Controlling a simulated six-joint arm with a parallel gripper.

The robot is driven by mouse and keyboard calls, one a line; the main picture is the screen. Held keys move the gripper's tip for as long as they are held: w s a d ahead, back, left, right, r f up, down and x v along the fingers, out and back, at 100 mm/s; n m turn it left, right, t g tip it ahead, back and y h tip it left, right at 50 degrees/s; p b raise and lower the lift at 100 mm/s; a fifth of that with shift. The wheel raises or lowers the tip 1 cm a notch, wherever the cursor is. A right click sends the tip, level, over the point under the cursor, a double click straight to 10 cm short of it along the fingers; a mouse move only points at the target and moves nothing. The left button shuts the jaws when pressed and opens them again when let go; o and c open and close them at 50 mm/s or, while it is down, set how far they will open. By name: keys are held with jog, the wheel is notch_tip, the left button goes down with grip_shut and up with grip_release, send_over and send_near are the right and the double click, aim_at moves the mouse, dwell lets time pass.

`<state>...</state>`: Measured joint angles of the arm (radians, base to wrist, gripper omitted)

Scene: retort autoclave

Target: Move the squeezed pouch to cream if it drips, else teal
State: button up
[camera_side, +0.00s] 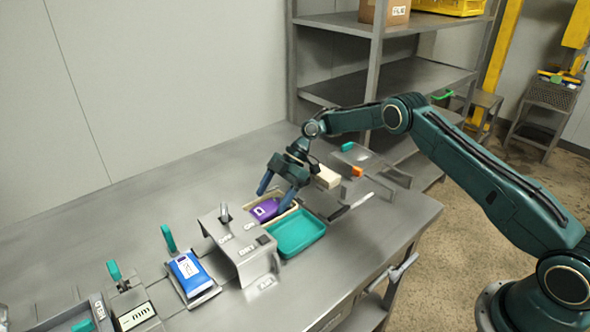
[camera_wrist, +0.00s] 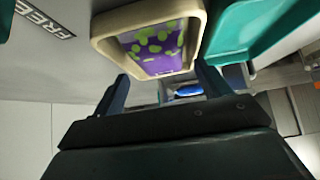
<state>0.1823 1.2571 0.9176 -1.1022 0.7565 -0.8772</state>
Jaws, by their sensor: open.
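A purple pouch (camera_side: 264,209) with a white label lies in a cream tray (camera_wrist: 104,40). In the wrist view the pouch (camera_wrist: 155,48) shows purple with yellow-green patches; I cannot tell whether these are print or liquid. A teal tray (camera_side: 297,234) stands just right of the cream one and looks empty; part of it shows in the wrist view (camera_wrist: 240,35). My gripper (camera_side: 275,196) is open over the cream tray, its fingers apart and nothing held between them. The fingers (camera_wrist: 163,88) hide part of the cream tray in the side view.
A grey metal press-like fixture (camera_side: 243,248) stands to the left of the trays. A blue pouch (camera_side: 190,271) lies on a plate further left, with teal-handled fixtures around it. A rack with an orange block (camera_side: 357,171) is behind right.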

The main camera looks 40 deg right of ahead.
jog(key=shift+r, duration=0.4)
jog(key=shift+v, duration=3.7)
jog(key=s+a+r+m+t+h, duration=0.15)
jog(key=s+r+m, duration=0.45)
jog(key=r, duration=0.7)
jog(key=s+a+r+m+t+h, duration=0.1)
jog(key=s+r+m+t+h, duration=0.15)
jog(key=s+r, duration=0.75)
jog(key=s+d+m+h, duration=0.1)
jog(key=s+m, duration=0.2)
jog(key=s, duration=0.6)
jog(key=s+d+m+t+h, duration=0.1)
jog(key=s+d+m, duration=0.1)
jog(key=s, duration=0.6)
jog(key=s+d+m+h, duration=0.2)
jog(key=s+m, duration=0.2)
jog(key=s, duration=0.5)
jog(key=shift+s+f+t, duration=0.3)
jog(key=shift+s+f, duration=0.05)
jog(key=shift+f, duration=0.15)
